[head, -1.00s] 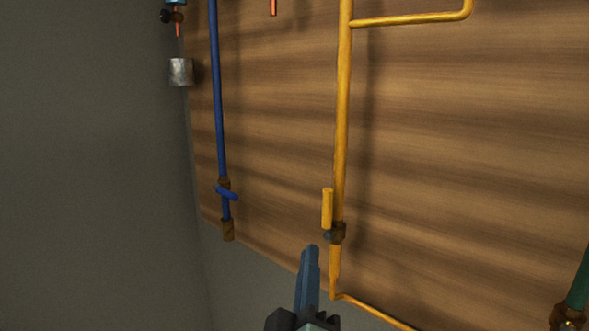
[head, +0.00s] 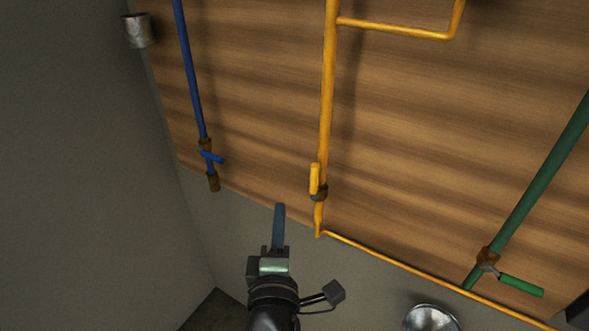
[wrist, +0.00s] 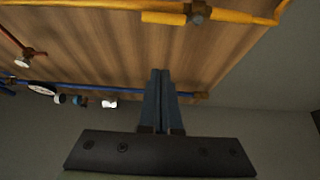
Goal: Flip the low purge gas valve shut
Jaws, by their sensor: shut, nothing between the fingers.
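The gas valve is on the yellow vertical pipe (head: 326,90). Its yellow handle (head: 314,179) points up along the pipe, beside the dark valve body (head: 318,193). In the wrist view the yellow handle (wrist: 163,18) lies along the pipe at the top. My gripper (head: 280,208) is shut and empty, with blue-grey fingers pressed together. In the head view it is below and left of the yellow handle, apart from it. In the wrist view the closed fingertips (wrist: 161,72) point up toward the pipe with a visible gap.
A blue pipe with a blue handle (head: 210,155) is to the left. A green pipe with a green handle (head: 521,285) is at lower right. A thin yellow pipe (head: 420,275) runs along the wood panel's lower edge. A grey wall (head: 75,170) stands at left.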

